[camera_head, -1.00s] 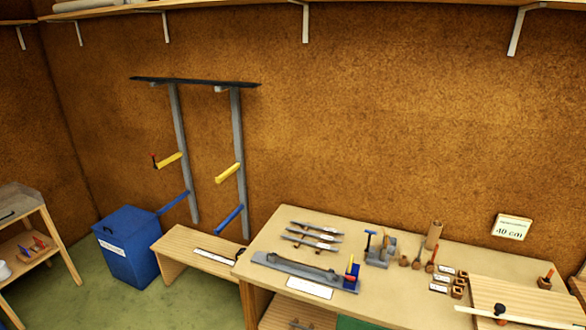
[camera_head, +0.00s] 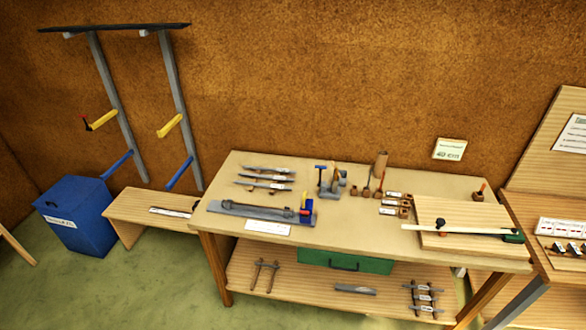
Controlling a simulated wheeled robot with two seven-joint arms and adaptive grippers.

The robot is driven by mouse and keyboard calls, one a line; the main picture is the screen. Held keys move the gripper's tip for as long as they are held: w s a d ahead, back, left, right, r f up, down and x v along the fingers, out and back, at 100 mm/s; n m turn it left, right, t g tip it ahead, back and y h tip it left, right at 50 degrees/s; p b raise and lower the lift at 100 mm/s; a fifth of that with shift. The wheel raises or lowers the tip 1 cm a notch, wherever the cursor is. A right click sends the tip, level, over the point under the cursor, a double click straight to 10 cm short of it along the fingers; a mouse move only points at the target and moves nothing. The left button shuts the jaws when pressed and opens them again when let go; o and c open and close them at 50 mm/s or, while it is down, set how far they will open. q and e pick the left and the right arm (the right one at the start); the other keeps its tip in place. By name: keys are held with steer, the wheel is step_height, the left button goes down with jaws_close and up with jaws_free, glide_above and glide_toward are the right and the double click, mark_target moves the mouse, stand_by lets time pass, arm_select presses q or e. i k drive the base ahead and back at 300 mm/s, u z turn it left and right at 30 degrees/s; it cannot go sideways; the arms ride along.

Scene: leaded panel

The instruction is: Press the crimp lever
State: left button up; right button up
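A long grey bench tool (camera_head: 250,210) lies along the front left of the workbench (camera_head: 350,220). At its right end is a blue block (camera_head: 307,206) with small red and yellow parts. Behind it stands a grey device (camera_head: 336,182) with an upright blue T-shaped handle (camera_head: 320,171). I cannot tell which of these carries the crimp lever; the parts are small at this distance. Neither of my grippers is in view.
A blue bin (camera_head: 75,220) and a low wooden bench (camera_head: 125,213) stand left of the workbench. A board (camera_head: 440,210) lies at its right, near another table (camera_head: 525,215). A green drawer (camera_head: 375,263) hangs under the top. Green floor is open in front.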

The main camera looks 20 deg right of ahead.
mark_target(320, 167)
steer(key=u, duration=2.6)
steer(key=k, duration=1.5)
steer(key=z, duration=2.35)
